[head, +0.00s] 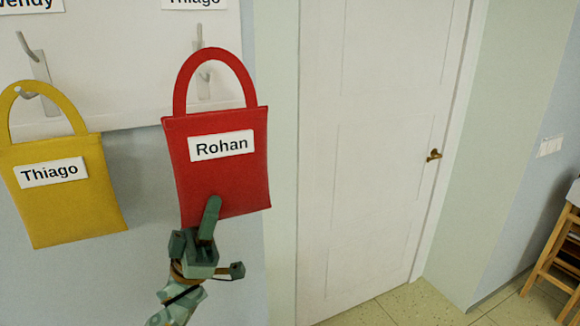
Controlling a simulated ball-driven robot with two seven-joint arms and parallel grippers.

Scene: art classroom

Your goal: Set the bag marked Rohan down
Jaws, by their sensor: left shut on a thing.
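The red bag marked Rohan (232,180) is upright in front of the wall, with its handle loop at the top. My left gripper (209,218) is shut on its lower edge, one finger showing across the front. The handle crosses in front of a metal hook (203,82) under the label Thiago (194,3). The lower prong shows through the loop, below the handle's top. I cannot tell whether handle and hook touch. My right gripper is not in view.
A closed white door (375,140) is to the right. A wooden stool (556,255) stands at the far right.

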